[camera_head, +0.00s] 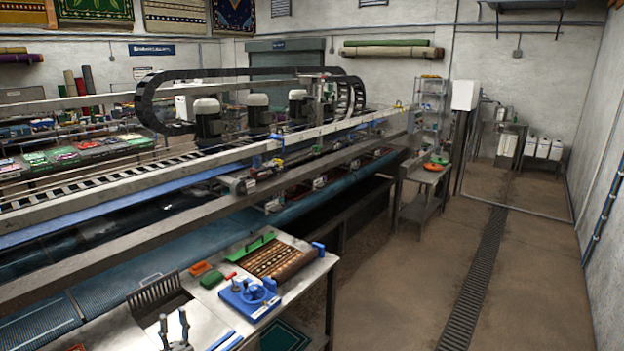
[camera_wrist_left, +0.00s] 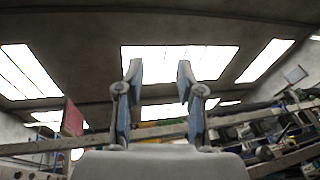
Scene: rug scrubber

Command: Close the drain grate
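A dark slatted grate (camera_head: 155,291) stands tilted up at the back edge of the steel worktop (camera_head: 205,318), at the lower left of the head view. A thin handle-like loop shows by its top edge. A long floor drain grating (camera_head: 475,280) lies flat in the floor at the right. My left gripper (camera_head: 174,322) is at the bottom of the head view, in front of the raised grate and apart from it. In the left wrist view its two fingers (camera_wrist_left: 160,72) point up, spread and empty, against the ceiling lights. My right gripper is not in view.
On the bench are a blue clamp-like device (camera_head: 249,296), a patterned rug piece (camera_head: 280,259), a green brush-like block (camera_head: 212,278) and an orange block (camera_head: 200,268). The long rug-washing machine (camera_head: 200,215) runs behind. The floor at the right (camera_head: 400,290) is free.

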